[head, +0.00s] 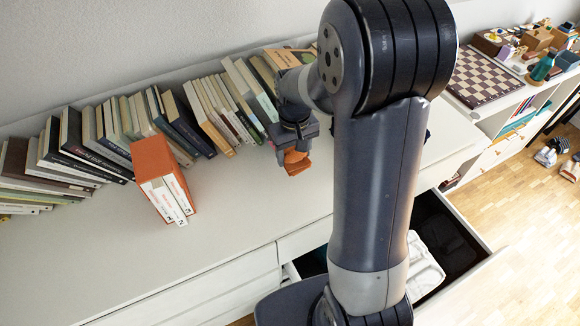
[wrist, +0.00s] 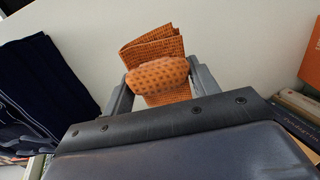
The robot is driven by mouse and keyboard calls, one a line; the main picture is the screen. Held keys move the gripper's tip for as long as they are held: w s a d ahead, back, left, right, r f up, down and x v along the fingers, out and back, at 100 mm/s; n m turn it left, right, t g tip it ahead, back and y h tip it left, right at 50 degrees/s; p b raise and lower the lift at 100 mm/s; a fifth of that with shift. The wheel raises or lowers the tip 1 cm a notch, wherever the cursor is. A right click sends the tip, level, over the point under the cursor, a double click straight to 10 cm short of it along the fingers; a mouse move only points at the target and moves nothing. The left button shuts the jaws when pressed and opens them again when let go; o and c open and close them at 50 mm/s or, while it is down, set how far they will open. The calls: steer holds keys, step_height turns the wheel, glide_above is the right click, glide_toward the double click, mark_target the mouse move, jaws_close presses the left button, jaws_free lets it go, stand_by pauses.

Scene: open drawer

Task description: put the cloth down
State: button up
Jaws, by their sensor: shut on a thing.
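The orange cloth (wrist: 158,75) is folded and textured, and it sits between the two fingers of my gripper (wrist: 160,85) in the wrist view. My gripper is shut on it. In the head view the cloth (head: 296,162) hangs below my gripper (head: 296,150), over the pale cabinet top (head: 250,205). I cannot tell whether the cloth touches the surface. My own arm hides part of the cabinet top to the right.
A row of books (head: 110,125) stands along the wall behind. An orange box with white volumes (head: 155,165) stands to the left. An open drawer (head: 450,240) is at the lower right. Dark fabric (wrist: 45,85) lies left in the wrist view. The front cabinet top is clear.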

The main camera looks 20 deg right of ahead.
mark_target(294, 181)
step_height(294, 181, down, 8)
steer(key=shift+f, duration=0.25)
steer(key=shift+f, duration=0.25)
steer(key=o, duration=1)
steer(key=shift+r, duration=0.1)
step_height(294, 181, up, 12)
steer(key=shift+r, duration=0.15)
